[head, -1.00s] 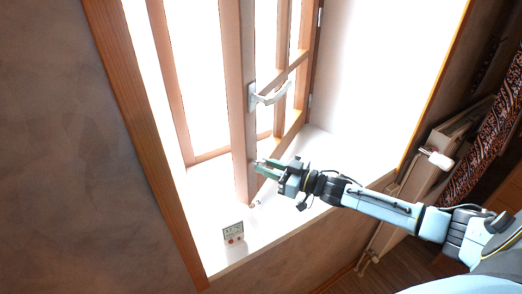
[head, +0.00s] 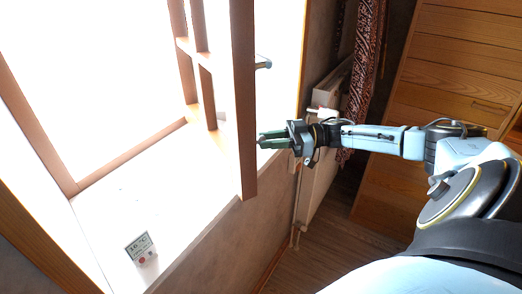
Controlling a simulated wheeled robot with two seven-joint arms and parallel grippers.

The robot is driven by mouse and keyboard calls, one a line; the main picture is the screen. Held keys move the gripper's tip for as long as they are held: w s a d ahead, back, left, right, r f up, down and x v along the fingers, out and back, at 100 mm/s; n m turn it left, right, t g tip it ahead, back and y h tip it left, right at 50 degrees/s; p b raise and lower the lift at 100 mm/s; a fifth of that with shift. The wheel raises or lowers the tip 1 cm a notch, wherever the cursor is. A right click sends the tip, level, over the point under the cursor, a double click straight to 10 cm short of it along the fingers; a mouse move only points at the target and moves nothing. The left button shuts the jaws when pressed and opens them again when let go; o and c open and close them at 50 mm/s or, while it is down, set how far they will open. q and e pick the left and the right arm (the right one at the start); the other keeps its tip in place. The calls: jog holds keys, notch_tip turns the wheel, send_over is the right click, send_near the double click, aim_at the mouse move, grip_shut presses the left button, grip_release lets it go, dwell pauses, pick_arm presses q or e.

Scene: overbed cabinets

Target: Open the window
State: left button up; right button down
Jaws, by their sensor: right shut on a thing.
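The window sash (head: 243,100) has a wooden frame and stands swung out from its opening, over the sill toward the room. Its handle (head: 263,62) shows partly at the right side of the sash's edge. My right gripper (head: 264,139) comes in from the right, level with the lower part of the sash edge. It is shut on the window sash at that edge, with the fingertips partly hidden against the wood. My left gripper is not in view.
A small temperature display (head: 141,249) stands on the white sill (head: 120,205). A radiator (head: 318,185) is below right of the sash, beside a patterned curtain (head: 364,75). A wooden drawer unit (head: 455,60) stands at the right. Floor shows between them.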

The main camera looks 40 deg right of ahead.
jog(key=shift+w+d+r, duration=0.25)
jog(key=shift+d+r, duration=0.15)
jog(key=shift+d, duration=0.2)
jog(key=c, duration=1.5)
grip_release()
jog(key=shift+c, duration=0.2)
jog(key=o, duration=0.3)
jog(key=shift+w+f, duration=0.15)
jog(key=shift+w, duration=0.2)
jog(key=shift+o, duration=0.2)
jog(key=shift+s+a, duration=0.1)
jog(key=shift+s, duration=0.05)
jog(key=shift+f, duration=0.15)
jog(key=b+v, duration=0.2)
jog(key=v, duration=1.1)
jog(key=shift+s, duration=0.25)
